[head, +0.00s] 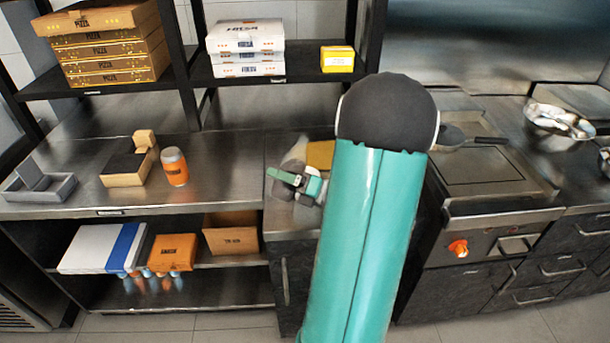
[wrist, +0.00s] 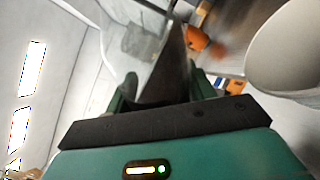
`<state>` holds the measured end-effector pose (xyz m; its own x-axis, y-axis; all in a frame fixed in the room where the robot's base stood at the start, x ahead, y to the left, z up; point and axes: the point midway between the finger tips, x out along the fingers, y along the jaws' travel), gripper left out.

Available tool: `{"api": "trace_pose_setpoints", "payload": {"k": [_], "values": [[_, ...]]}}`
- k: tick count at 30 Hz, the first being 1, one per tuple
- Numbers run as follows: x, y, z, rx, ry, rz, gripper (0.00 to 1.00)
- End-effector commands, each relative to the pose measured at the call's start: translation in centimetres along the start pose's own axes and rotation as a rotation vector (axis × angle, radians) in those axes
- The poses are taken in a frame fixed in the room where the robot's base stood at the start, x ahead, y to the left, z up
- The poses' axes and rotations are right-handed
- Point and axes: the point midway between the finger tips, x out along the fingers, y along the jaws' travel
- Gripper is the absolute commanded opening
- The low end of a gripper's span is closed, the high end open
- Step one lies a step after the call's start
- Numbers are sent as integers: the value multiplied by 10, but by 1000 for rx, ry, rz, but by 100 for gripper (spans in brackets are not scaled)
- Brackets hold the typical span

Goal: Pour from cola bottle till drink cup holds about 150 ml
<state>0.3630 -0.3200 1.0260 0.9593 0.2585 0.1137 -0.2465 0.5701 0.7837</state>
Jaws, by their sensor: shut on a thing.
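An orange cup-like container (head: 174,168) with a pale top and a dark label stands upright on the steel counter; it looks like the drink cup. My gripper (head: 300,182) is over the counter to the right of it, well apart from it. In the wrist view my gripper (wrist: 165,90) is shut on a dark, tapering thing (wrist: 166,72), probably the cola bottle, which points away from the camera. Its label, cap and liquid level cannot be made out. In the head view my arm and fingers hide most of the held thing. Any liquid inside the container cannot be seen.
Left of the container are a small cardboard box (head: 124,178) and a grey tray (head: 40,188). A griddle (head: 485,168) and a metal bowl (head: 556,122) are at the right. The counter just right of the container looks clear.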

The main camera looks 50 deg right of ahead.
Motion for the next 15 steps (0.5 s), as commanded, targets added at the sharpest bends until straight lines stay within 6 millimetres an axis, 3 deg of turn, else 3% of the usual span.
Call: {"api": "trace_pose_setpoints", "payload": {"k": [15], "values": [[0, -2, -6, 57, -8, 1, 24]]}}
